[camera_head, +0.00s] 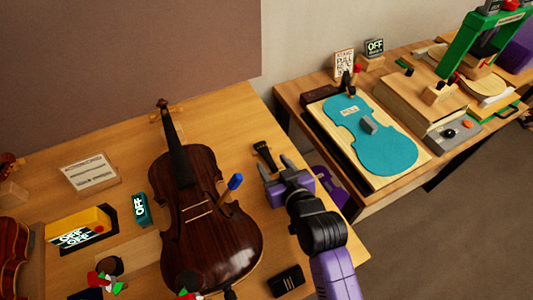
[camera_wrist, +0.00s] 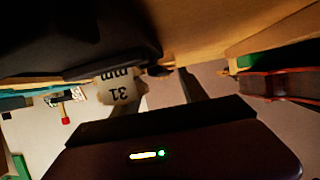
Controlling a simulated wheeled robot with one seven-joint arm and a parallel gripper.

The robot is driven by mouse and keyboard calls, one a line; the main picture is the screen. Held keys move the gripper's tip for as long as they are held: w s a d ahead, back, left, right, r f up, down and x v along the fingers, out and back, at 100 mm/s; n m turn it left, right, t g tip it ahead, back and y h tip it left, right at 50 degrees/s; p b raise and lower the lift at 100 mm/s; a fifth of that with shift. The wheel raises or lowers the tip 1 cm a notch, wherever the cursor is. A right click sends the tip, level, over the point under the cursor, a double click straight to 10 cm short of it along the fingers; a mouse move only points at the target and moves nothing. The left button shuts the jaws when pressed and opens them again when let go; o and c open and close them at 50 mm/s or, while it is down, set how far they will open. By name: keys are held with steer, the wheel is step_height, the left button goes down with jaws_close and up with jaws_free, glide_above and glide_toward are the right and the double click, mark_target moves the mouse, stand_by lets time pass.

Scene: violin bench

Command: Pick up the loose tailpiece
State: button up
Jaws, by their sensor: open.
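The loose tailpiece (camera_head: 264,154) is a small black tapered piece lying on the bench, right of the dark brown violin (camera_head: 205,225) in the head view. My gripper (camera_head: 276,167) is open, with its grey fingers just in front of and slightly right of the tailpiece. Nothing shows between the fingers. I cannot tell from the head view how high the fingers are above the bench. In the wrist view a large dark shape fills the upper left, and I cannot tell what it is.
A blue-handled tool (camera_head: 235,182) stands at the violin's right edge. A small black box (camera_head: 286,280) lies near the bench front. A second bench (camera_head: 290,92) with a teal violin-shaped plate (camera_head: 385,140) stands to the right. Bare wood (camera_head: 225,115) lies behind the tailpiece.

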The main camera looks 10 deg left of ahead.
steer(key=shift+w+a+f, duration=0.2)
steer(key=shift+w+a, duration=0.1)
steer(key=shift+w, duration=0.25)
jaws_close()
